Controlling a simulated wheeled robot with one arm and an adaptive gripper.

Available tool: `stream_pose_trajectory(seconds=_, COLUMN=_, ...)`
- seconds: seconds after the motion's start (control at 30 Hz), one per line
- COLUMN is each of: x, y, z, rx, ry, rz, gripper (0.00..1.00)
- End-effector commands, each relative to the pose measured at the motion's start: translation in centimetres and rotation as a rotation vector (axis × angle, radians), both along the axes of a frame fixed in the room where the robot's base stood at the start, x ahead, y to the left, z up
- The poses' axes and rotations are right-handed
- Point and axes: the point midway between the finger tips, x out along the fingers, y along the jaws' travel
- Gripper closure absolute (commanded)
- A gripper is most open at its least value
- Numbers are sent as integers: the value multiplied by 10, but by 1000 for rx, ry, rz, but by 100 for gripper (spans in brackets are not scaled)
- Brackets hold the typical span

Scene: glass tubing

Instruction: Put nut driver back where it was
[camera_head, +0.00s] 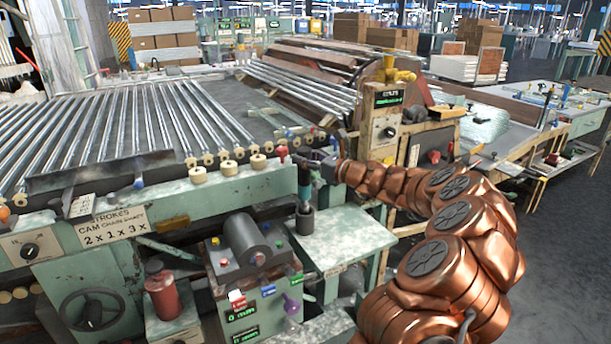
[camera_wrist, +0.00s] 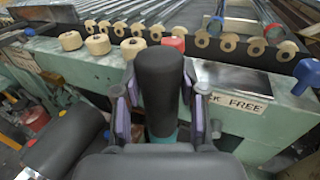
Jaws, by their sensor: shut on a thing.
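The nut driver (camera_head: 304,186) has a dark grip with a teal part and hangs upright below my gripper (camera_head: 312,164). In the wrist view the nut driver (camera_wrist: 160,75) shows its thick black grip between the purple-padded fingers of my gripper (camera_wrist: 160,105), which is shut on it. A short dark cup-like cylinder (camera_head: 304,220) stands on the pale green side table (camera_head: 345,235). The nut driver's lower end lines up with this cylinder; I cannot tell whether it is inside, touching or just in front. The tip is hidden in both views.
A green machine rail with cream rollers (camera_head: 257,161) and a red knob (camera_head: 282,152) runs close behind my gripper. A control box with a large grey cylinder (camera_head: 246,240) stands left of the side table. The table's right part is bare.

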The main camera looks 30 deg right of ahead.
Motion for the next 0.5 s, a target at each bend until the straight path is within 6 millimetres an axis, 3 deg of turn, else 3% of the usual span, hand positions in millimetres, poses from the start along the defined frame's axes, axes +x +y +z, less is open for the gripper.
stream_pose_trajectory(seconds=0.5, x=-1, y=0, z=-39, rx=0, ry=-1, rz=-1, gripper=100)
